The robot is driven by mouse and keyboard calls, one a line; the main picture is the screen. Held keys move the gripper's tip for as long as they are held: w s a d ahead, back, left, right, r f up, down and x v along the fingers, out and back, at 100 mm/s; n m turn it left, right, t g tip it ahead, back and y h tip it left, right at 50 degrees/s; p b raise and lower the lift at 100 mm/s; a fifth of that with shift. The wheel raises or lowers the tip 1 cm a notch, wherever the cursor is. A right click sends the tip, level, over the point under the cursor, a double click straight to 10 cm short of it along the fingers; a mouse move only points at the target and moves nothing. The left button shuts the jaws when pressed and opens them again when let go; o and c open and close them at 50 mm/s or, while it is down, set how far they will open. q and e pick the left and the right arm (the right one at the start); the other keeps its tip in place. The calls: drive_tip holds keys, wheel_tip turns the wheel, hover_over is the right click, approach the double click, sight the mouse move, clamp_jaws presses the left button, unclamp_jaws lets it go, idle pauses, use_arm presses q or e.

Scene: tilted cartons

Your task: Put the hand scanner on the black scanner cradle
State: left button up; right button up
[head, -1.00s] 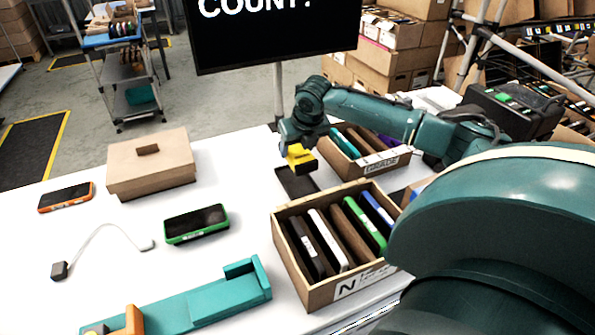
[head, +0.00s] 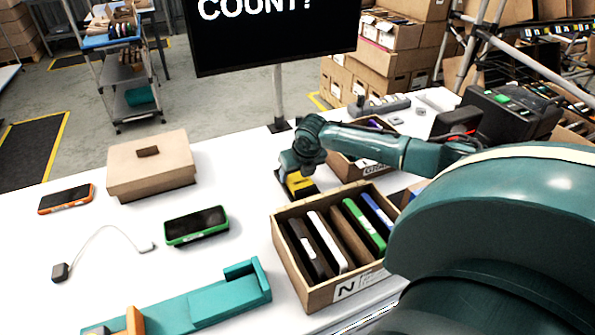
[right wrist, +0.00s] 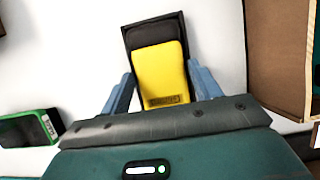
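The yellow hand scanner (right wrist: 161,75) is between the two blue-grey fingers of my right gripper (right wrist: 160,73), which sit close against its sides. It also shows in the head view (head: 299,182), low under the gripper. The black scanner cradle (right wrist: 151,33) lies on the white table beneath the scanner; its far end sticks out past it. In the head view, part of the cradle (head: 311,194) shows beside the scanner. I cannot tell whether the scanner touches the cradle. My left gripper is not in view.
A cardboard box of upright devices (head: 292,270) stands just in front and to the right; another carton (head: 350,170) is behind. A green-edged device (head: 196,226), a lidded box (head: 150,165) and a teal holder (head: 215,297) are to the left.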

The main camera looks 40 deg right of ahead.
drive_tip(key=o, duration=0.4)
drive_tip(key=shift+c, duration=0.2)
drive_tip(key=v, duration=1.2)
drive_tip(key=shift+r, duration=0.1)
